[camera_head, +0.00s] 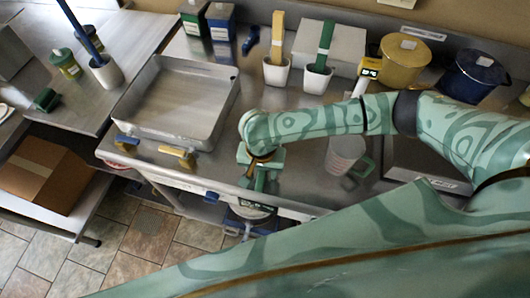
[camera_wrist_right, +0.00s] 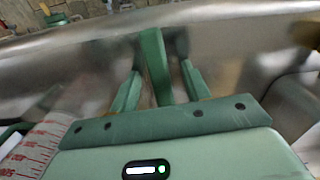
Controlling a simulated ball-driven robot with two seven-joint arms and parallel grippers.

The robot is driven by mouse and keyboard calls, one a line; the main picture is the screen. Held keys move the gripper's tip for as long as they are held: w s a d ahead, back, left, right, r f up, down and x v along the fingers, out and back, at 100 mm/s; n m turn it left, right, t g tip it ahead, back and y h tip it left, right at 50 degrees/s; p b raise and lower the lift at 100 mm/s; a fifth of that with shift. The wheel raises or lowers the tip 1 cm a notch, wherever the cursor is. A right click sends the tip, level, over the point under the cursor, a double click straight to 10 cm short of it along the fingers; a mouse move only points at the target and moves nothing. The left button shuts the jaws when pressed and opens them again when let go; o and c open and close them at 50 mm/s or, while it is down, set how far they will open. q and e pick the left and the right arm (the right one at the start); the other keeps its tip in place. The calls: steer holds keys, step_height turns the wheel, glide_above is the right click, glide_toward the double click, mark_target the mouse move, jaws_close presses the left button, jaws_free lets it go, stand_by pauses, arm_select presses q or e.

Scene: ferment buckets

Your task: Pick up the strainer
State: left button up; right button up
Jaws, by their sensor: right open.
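My right gripper (camera_head: 261,180) is over the front edge of the steel table, pointing down. In the right wrist view, its two fingers (camera_wrist_right: 160,70) stand open, one on each side of a green upright piece (camera_wrist_right: 154,62). That piece looks like a handle; I cannot tell whether the fingers touch it. No mesh or bowl of a strainer shows clearly, so I cannot tell whether the green piece belongs to the strainer. My left gripper is not in view.
A steel tray (camera_head: 222,122) stands left on the table. A yellow-handled tool (camera_head: 177,152) lies in front of it. A clear measuring cup (camera_head: 345,153) stands right of my gripper. White cups (camera_head: 276,72) and yellow (camera_head: 403,62) and blue (camera_head: 472,78) pots stand behind.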

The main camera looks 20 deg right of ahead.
steer(key=shift+r, duration=0.1)
steer(key=c, duration=1)
steer(key=shift+r, duration=0.1)
